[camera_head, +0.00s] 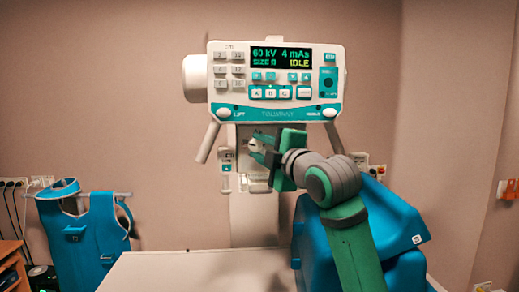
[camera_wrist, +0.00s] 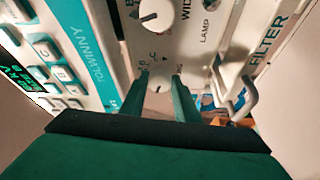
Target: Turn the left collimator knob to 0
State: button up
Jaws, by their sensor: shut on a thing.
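The collimator panel (camera_wrist: 205,20) hangs below the console, with two round white knobs. The other knob (camera_wrist: 158,86) is between my fingertips. My gripper (camera_wrist: 160,78) is shut on this second knob, with one finger on either side. Its label is mostly hidden by a finger, and I cannot read its setting. In the head view my gripper (camera_head: 264,147) reaches the panel from the right.
The console (camera_head: 274,85) above shows 60 kV, 4 mAs and IDLE; its size character is unclear. A metal handle (camera_wrist: 245,100) sticks out near my right finger. A pale table (camera_head: 190,272) is in front, a blue chair (camera_head: 400,225) to the right, a blue apron (camera_head: 85,240) to the left.

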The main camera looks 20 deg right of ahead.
jog(key=shift+n+g, duration=0.5)
jog(key=shift+n, duration=0.8)
jog(key=shift+w+r, duration=0.1)
jog(key=shift+h, duration=0.3)
jog(key=o, duration=1)
jog(key=shift+o, duration=0.2)
